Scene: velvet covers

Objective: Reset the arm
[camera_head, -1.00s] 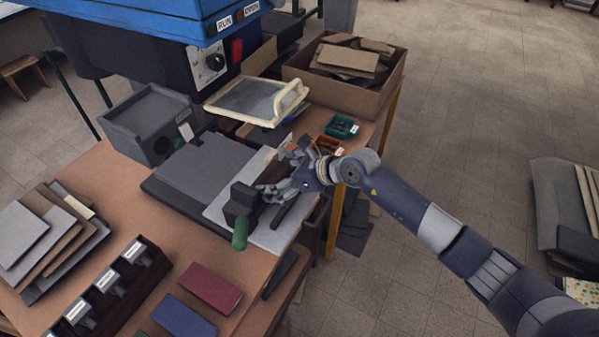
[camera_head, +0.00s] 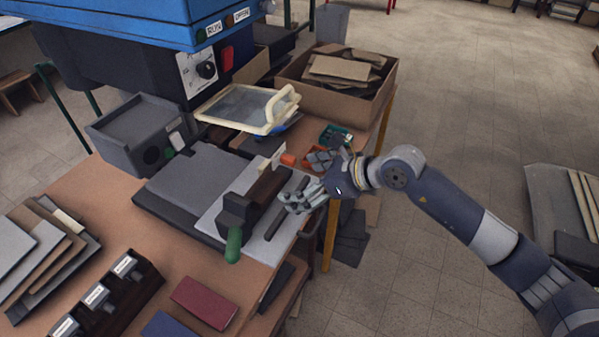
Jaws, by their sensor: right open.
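My right arm (camera_head: 450,205) comes in from the right and reaches over the right edge of the workbench (camera_head: 90,190). My right gripper (camera_head: 301,182) is open, with its fingers spread over the edge of a light grey plate (camera_head: 272,247). Nothing shows between its fingers. To its left on the plate is a dark clamp-like block (camera_head: 236,212) with a green handle (camera_head: 234,245) and a brown bar. The gripper looks apart from the block. My left gripper is out of view.
A blue-topped machine (camera_head: 130,20) stands at the back left. A cream-framed screen (camera_head: 245,107), a cardboard box of scraps (camera_head: 335,95) and small red and green trays lie behind the gripper. A maroon book-like cover (camera_head: 205,303) lies in front. Open floor (camera_head: 460,110) is at right.

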